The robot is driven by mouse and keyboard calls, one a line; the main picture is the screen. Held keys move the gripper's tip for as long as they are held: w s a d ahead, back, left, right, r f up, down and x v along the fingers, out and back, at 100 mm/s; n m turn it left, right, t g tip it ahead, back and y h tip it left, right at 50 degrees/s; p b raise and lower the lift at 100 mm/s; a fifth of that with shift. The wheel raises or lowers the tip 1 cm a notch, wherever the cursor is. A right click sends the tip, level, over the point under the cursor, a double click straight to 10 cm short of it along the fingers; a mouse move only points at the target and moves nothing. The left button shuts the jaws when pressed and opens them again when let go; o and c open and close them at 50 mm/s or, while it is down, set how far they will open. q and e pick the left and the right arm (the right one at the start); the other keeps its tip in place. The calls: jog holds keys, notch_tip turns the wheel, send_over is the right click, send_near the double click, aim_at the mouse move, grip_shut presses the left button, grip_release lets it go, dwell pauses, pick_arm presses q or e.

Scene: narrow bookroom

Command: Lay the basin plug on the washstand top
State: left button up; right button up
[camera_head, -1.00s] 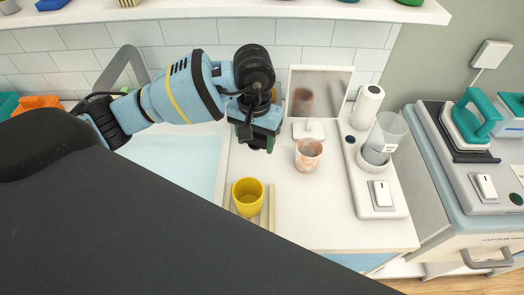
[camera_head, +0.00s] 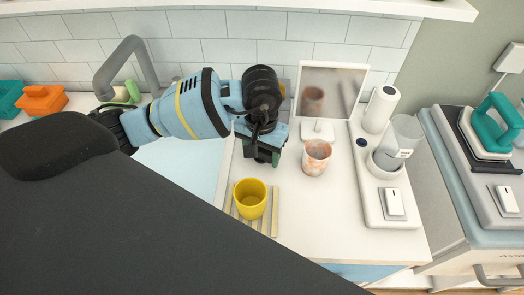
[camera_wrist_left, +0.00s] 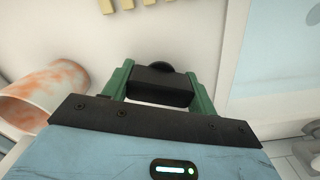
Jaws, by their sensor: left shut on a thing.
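My left gripper (camera_head: 263,158) is above the white washstand top (camera_head: 325,220), left of the marbled cup. In the left wrist view its green fingers (camera_wrist_left: 160,88) are shut on a dark thing, with a rounded black edge, the basin plug (camera_wrist_left: 160,67), showing beyond the black pads. The plug is mostly hidden by the gripper, and in the head view I cannot make it out. The washstand top also shows under the fingers in the left wrist view (camera_wrist_left: 60,30). I cannot tell whether the plug touches it. My right gripper is not in view.
A pink-marbled cup (camera_head: 316,158) stands close right of the gripper. A yellow cup (camera_head: 250,198) sits on a slatted mat (camera_head: 273,222) in front. A mirror (camera_head: 328,92) stands behind. A tray (camera_head: 375,205) with a tumbler (camera_head: 398,140) is at the right. The front middle is clear.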

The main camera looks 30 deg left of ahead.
pick_arm(q)
jog(key=o, duration=0.8)
jog(key=shift+f, duration=0.15)
jog(key=shift+o, duration=0.7)
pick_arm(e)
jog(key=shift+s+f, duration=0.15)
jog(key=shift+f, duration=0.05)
pick_arm(q)
notch_tip(320, 180, up, 12)
jog(key=p, duration=0.4)
jog(key=shift+f, duration=0.1)
jog(key=shift+r, duration=0.3)
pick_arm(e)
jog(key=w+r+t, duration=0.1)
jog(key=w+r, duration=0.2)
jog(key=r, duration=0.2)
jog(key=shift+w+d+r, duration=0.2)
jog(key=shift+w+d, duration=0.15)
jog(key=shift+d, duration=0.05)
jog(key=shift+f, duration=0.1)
